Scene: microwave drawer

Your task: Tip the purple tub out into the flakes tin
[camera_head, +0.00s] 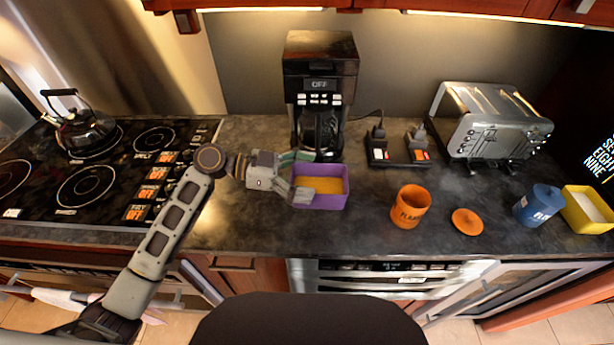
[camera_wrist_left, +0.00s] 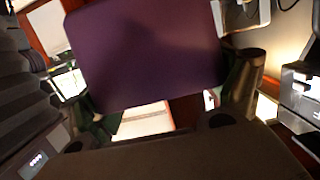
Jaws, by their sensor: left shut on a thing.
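The purple tub (camera_head: 319,200) is upright on or just above the counter, in front of the coffee maker, with orange-yellow contents inside. My left gripper (camera_head: 294,175) comes in from the left and is shut on the tub's left side. In the left wrist view the tub's purple wall (camera_wrist_left: 150,50) fills the middle between the fingers. The orange flakes tin (camera_head: 410,206) stands open to the right of the tub, with lettering on its front. An orange lid (camera_head: 467,222) lies flat on the counter to the right of the tin. My right gripper does not show.
A blue tin (camera_head: 538,205) and a yellow tub (camera_head: 588,210) with pale contents stand at the right. A coffee maker (camera_head: 320,90), a socket block (camera_head: 398,150) and a toaster (camera_head: 495,122) line the back. A kettle (camera_head: 85,130) sits on the stove. Counter between tub and tin is clear.

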